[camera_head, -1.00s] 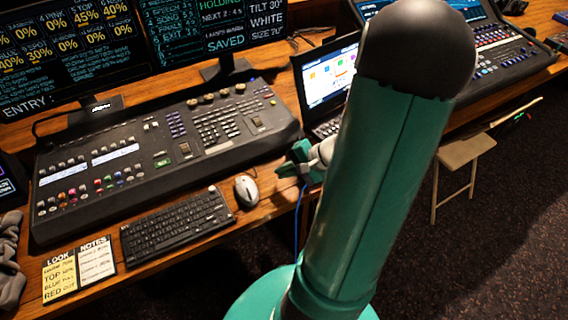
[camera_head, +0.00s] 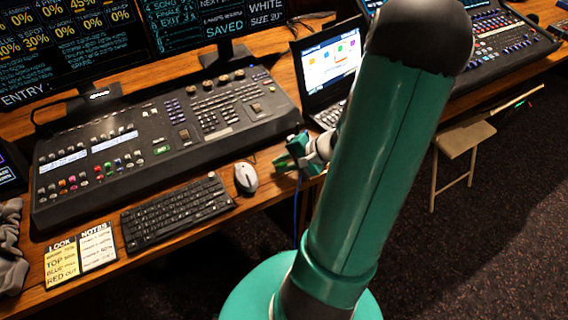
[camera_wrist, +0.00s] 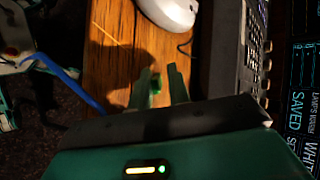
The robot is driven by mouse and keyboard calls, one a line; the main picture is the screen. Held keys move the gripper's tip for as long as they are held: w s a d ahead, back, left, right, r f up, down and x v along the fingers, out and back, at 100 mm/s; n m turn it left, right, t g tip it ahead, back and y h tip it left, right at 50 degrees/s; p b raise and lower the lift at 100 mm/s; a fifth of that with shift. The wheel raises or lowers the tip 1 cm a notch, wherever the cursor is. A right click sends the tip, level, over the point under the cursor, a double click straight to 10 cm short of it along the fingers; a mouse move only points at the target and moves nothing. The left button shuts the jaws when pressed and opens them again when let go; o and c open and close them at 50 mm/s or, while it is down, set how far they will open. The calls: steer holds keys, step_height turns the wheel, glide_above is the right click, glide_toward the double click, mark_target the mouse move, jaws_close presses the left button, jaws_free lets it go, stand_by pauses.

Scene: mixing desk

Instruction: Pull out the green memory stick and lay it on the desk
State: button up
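The green memory stick (camera_wrist: 155,83) shows in the wrist view as a small green piece between my gripper's fingertips, over the wooden desk (camera_wrist: 110,55). My gripper (camera_wrist: 158,75) looks open, with the fingers spread to either side of it and narrow gaps visible. In the head view my gripper (camera_head: 290,158) is low at the desk's front edge, right of the mouse and in front of the laptop (camera_head: 330,68). A bright green bit there may be the stick or a fingertip. I cannot tell whether the stick touches the desk.
The mouse (camera_head: 246,177) lies just left of my gripper, and the keyboard (camera_head: 178,212) lies farther left. The lighting console (camera_head: 165,140) stands behind them. A blue cable (camera_wrist: 75,82) hangs by the desk edge. A folding stool (camera_head: 463,140) stands right on the dark carpet.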

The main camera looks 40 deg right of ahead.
steer(key=shift+s+f, duration=0.25)
steer(key=shift+s, duration=0.1)
steer(key=shift+s+d+r, duration=0.2)
steer(key=shift+d+r, duration=0.05)
steer(key=v, duration=1.3)
steer(key=shift+w+r, duration=0.2)
steer(key=shift+r, duration=0.05)
steer(key=shift+a, duration=0.1)
steer(key=w+a+r+n+g+h, duration=0.1)
steer(key=a+r+n+h, duration=0.1)
steer(key=a+r+n, duration=0.3)
steer(key=w+a+r+n+h, duration=0.1)
steer(key=a+r+n, duration=0.4)
steer(key=a, duration=0.9)
steer(key=w+a+r+n+g+h, duration=0.1)
steer(key=a+r+n, duration=0.4)
steer(key=a, duration=0.5)
steer(key=shift+w+r+g+h, duration=0.3)
steer(key=shift+w+r+h, duration=0.4)
steer(key=shift+w+h, duration=0.1)
